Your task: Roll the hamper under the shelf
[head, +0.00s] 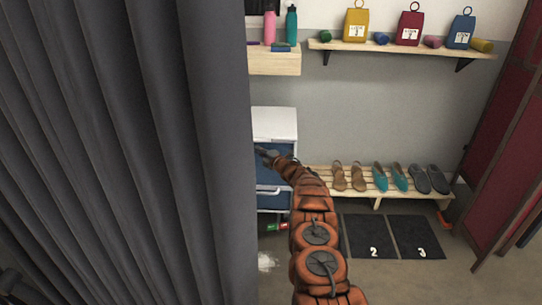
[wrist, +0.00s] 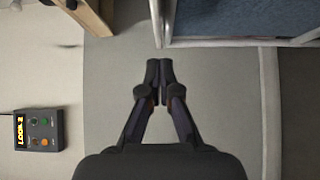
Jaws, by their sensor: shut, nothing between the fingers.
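The hamper (head: 275,125) has a white top and a blue body. It stands against the back wall beneath the left wooden shelf (head: 274,63), and the dark curtain hides its left side. My gripper (head: 266,153) is in front of the hamper in the head view, and my arm covers part of its blue front. In the wrist view my gripper (wrist: 159,66) is shut and empty. Its tips are just short of a pale-framed blue thing (wrist: 240,42), probably the hamper. I cannot tell whether they touch.
The dark curtain (head: 120,150) fills the left. A low slatted rack (head: 350,193) with shoes is right of the hamper. Numbered black mats (head: 415,232) lie before it. A red folding screen (head: 505,140) stands right. A control box (wrist: 40,130) shows in the wrist view.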

